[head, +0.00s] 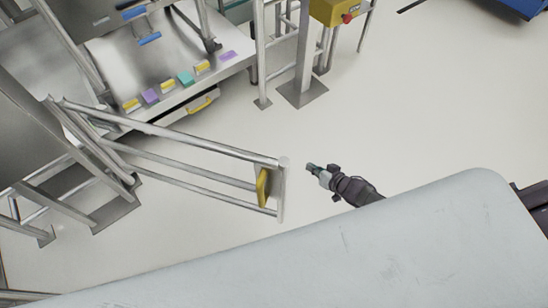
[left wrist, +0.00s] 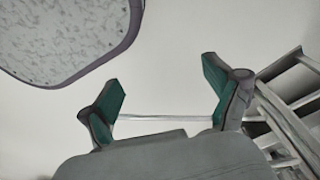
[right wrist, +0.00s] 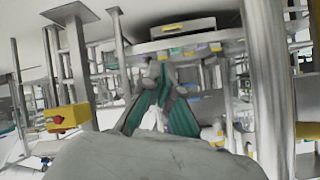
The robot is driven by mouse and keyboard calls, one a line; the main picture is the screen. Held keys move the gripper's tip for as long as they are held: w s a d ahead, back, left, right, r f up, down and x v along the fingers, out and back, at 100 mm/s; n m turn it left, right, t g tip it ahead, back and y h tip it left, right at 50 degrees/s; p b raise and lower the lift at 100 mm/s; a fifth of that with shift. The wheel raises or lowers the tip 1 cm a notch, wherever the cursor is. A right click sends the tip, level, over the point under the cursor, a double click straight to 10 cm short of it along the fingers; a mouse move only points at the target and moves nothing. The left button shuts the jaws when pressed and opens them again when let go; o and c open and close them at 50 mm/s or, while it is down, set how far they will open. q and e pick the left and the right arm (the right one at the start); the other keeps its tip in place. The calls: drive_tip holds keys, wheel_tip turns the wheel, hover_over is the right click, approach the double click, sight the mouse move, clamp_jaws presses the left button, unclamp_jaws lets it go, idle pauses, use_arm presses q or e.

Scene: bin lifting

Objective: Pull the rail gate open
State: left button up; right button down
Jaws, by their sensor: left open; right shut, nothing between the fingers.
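The rail gate (head: 190,140) is a set of silver tubes hinged at the left. Its free end post (head: 283,190), with a yellow plate (head: 263,187) on it, stands out over the floor, apart from the fixed post (head: 303,60). My right gripper (head: 312,168) is just right of the end post, shut and empty, with a small apparent gap. In the right wrist view, its closed fingers (right wrist: 160,95) show left of a thick vertical post. My left gripper (left wrist: 166,85) is open and empty in the left wrist view; it is outside the head view.
A machine with colored blocks and a yellow handle (head: 203,104) stands behind the gate. A yellow box with a red button (head: 335,11) is at the top. Metal rails (left wrist: 285,120) lie right of my left gripper. Open floor (head: 420,110) spreads to the right.

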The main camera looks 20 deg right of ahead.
use_arm(q)
drive_tip(key=w+d+f+b, duration=0.1)
drive_tip(key=w+f+b, duration=0.4)
drive_tip(key=b, duration=0.5)
use_arm(e)
drive_tip(key=w+a+r+y, duration=0.2)
drive_tip(key=w+r+y, duration=0.45)
drive_tip(key=w, duration=0.25)
drive_tip(key=s+r+m+g+y+b, duration=0.35)
drive_tip(key=s+y+b, duration=0.2)
drive_tip(key=b, duration=0.35)
use_arm(q)
drive_tip(key=w+r+t, duration=0.1)
drive_tip(key=w+r, duration=0.2)
drive_tip(key=r, duration=0.3)
drive_tip(key=shift+w+d+b, duration=0.15)
drive_tip(key=shift+w+b, duration=0.15)
drive_tip(key=shift+w, duration=0.1)
use_arm(e)
drive_tip(key=a+g, duration=0.1)
drive_tip(key=a, duration=1)
drive_tip(key=shift+r+y, duration=0.25)
drive_tip(key=shift+y, duration=0.15)
use_arm(q)
drive_tip(key=shift+r, duration=0.15)
use_arm(e)
drive_tip(key=shift+n, duration=0.25)
